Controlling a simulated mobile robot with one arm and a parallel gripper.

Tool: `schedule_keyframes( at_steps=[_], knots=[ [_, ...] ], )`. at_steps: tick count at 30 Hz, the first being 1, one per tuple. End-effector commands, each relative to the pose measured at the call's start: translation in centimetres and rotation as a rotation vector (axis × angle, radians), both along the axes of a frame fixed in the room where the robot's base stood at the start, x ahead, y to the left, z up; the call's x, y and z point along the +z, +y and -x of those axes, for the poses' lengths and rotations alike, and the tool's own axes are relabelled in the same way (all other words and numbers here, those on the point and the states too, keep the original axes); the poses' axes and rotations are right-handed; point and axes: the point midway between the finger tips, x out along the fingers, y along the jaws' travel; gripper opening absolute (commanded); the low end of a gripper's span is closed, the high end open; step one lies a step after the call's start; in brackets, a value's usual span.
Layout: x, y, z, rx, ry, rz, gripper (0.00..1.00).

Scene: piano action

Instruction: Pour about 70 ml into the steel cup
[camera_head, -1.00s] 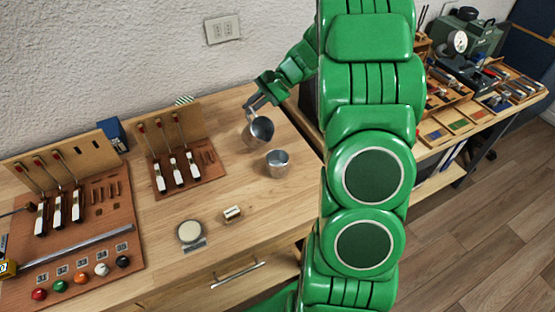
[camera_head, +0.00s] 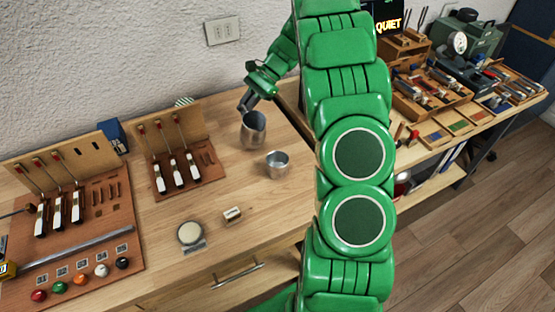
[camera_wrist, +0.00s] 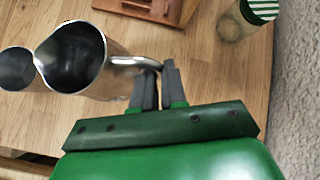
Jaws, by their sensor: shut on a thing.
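The steel jug (camera_head: 254,132) is nearly upright at the back of the wooden bench. My gripper (camera_head: 245,108) is shut on its handle; the wrist view shows the fingers (camera_wrist: 158,78) closed around the handle. The jug (camera_wrist: 112,75) opens towards the wrist camera with a dark inside; I cannot tell its liquid level. The small steel cup (camera_head: 277,165) stands upright on the bench, in front and to the right of the jug. The cup (camera_wrist: 14,70) shows at the left edge of the wrist view, dark inside. I see no stream between them.
A jar with a green-striped lid (camera_wrist: 259,10) stands near the wall. A piano-action model (camera_head: 180,150) is left of the jug. A round tin (camera_head: 190,232) and small block (camera_head: 232,214) lie in front. Bench between them and the cup is clear.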

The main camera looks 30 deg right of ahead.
Motion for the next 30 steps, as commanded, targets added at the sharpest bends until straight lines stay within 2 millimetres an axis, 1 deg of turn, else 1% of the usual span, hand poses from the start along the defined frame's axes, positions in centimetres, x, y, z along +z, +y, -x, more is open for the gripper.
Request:
schedule_keyframes(
  at_steps=[21,30],
  knots=[
    [-2.3,0.3,-1.7,-0.004,0.213,0.018,0.00],
    [-2.7,0.2,-2.1,-0.009,0.256,0.026,0.00]
  ],
)
